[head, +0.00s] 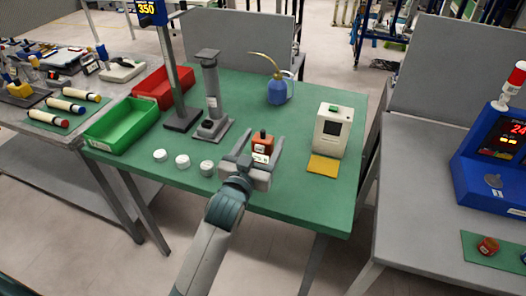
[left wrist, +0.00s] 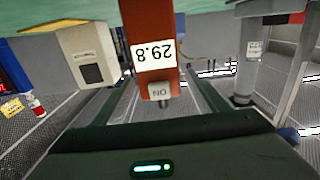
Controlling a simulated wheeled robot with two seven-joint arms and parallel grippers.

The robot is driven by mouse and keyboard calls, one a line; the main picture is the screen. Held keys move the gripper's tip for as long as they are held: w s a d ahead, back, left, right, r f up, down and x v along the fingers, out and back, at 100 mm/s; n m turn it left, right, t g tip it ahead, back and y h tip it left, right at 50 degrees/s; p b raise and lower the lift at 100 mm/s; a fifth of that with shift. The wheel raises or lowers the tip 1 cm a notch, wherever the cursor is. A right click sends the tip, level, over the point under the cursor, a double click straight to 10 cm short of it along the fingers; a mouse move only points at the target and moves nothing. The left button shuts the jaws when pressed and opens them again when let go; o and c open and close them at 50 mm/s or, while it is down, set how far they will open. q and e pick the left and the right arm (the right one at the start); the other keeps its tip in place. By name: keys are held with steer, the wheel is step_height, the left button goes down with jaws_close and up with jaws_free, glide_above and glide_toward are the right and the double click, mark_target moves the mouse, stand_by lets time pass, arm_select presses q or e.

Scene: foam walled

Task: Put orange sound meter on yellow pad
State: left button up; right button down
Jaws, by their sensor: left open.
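The orange sound meter (head: 262,143) stands upright on the green table near its front middle. In the left wrist view the meter (left wrist: 150,30) appears upside down, with a white display reading 29.8 and a grey ON button. My left gripper (head: 261,146) is open, with its fingers on either side of the meter; I cannot tell whether they touch it. The yellow pad (head: 323,166) lies flat and bare on the table to the right of the gripper, in front of a white device. My right gripper is not in view.
The white boxy device (head: 332,131) stands just behind the pad. A grey column stand (head: 212,95) and several white round pieces (head: 183,161) are left of the gripper. A blue oil can (head: 278,91) stands behind. Green (head: 122,128) and red (head: 163,88) bins are at the left.

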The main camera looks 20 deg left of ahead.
arm_select(q)
steer(key=shift+w, duration=0.2)
steer(key=c, duration=1.4)
